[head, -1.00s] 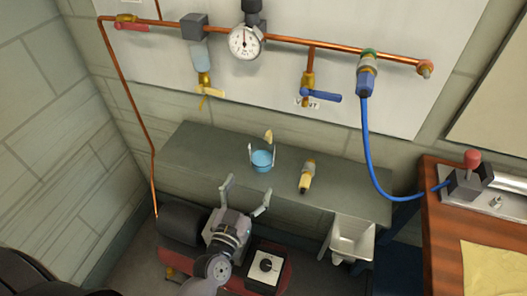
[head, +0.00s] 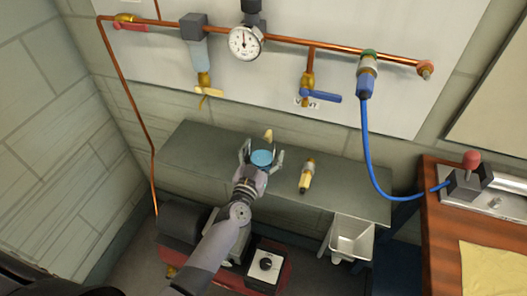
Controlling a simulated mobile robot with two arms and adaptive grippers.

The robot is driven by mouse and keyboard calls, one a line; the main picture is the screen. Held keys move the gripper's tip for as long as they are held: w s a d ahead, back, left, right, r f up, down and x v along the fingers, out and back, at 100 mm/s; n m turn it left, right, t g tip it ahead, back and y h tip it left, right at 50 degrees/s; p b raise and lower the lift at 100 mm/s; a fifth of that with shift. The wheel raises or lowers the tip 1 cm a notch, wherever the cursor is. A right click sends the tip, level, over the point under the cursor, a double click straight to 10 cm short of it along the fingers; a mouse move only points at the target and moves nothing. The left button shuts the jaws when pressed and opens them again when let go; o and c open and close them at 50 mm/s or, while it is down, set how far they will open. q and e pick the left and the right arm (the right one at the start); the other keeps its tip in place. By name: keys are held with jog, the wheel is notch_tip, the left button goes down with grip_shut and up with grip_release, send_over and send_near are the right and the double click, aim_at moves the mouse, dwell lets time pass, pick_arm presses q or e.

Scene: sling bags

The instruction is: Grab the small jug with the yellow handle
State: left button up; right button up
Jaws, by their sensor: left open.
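The small jug (head: 262,158) stands on the grey bench, with light blue contents and its yellow handle (head: 268,135) on the far side. My left gripper (head: 261,157) reaches in from the front, with one finger at the jug's left and one at its right. It is open around the jug; I cannot tell whether the fingers touch it. The jug's near lower part is hidden behind the gripper. My right gripper is not in view.
A yellow and grey fitting (head: 307,176) lies on the grey bench (head: 195,155) right of the jug. The wall panel behind carries copper pipes, a gauge (head: 245,43) and a blue hose (head: 370,160). A white bin (head: 351,240) hangs at the bench front. The bench's left part is clear.

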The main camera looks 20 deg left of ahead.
pick_arm(q)
jog(key=shift+c, duration=0.4)
jog(key=c, duration=1.3)
